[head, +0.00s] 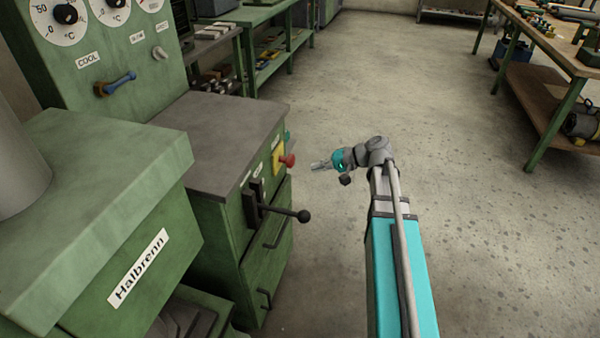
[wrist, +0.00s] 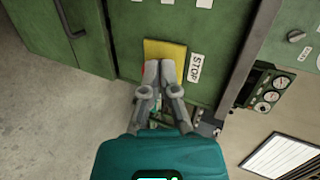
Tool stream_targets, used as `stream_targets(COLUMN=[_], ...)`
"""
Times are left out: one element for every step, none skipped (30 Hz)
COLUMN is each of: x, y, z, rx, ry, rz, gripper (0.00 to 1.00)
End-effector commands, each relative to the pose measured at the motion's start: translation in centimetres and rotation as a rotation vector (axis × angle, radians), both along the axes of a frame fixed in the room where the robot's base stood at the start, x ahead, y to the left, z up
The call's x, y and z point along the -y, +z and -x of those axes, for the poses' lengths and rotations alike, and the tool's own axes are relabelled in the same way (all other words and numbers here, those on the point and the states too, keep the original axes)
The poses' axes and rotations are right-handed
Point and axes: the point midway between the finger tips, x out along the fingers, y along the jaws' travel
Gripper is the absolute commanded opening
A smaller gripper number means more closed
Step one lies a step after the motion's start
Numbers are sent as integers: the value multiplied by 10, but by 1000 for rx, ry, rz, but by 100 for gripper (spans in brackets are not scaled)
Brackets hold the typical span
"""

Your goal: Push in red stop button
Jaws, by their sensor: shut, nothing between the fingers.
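The red stop button (head: 288,161) sticks out from a yellow plate (head: 277,158) on the side of the green machine in the head view. My gripper (head: 313,166) is shut and empty, its fingertips pointing left at the button with a small gap in the picture. In the wrist view my gripper (wrist: 160,66) lies over the yellow plate (wrist: 166,47) and hides most of the button. A sliver of red shows at its left edge. A white STOP label (wrist: 195,68) is to the right of the plate.
A lever with a black ball (head: 303,216) sticks out below the button. A green knob (head: 288,136) sits just above it. The grey machine top (head: 215,125) is left of my gripper. Open concrete floor (head: 440,120) lies to the right, with a workbench (head: 555,45) beyond.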

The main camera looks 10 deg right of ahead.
Motion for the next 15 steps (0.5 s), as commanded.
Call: stream_targets(x=[5, 7, 9, 12, 14, 17, 20, 22, 25, 27, 30, 33, 36, 39, 42], y=[-12, -14, -16, -18, -20, -23, -25, -27, -29, -31, -33, -36, -38, -39, -42], z=[-4, -5, -7, -8, -10, -11, -13, -14, -16, -17, -18, -20, -21, -22, -24], rx=[8, 12, 19, 23, 28, 34, 39, 44, 51, 55, 61, 68, 73, 78, 85], ry=[-9, -13, -18, -22, -27, -33, -37, -41, -47, -51, -55, -61, -66, -70, -76], rz=[-20, -31, -47, -59, -70, -87, -98, -111, -126, -138, -149, -165, -177, -188, -204], gripper=[0, 0, 0, 0, 0, 0, 0, 0, 0, 0, 0, 0, 0, 0, 0])
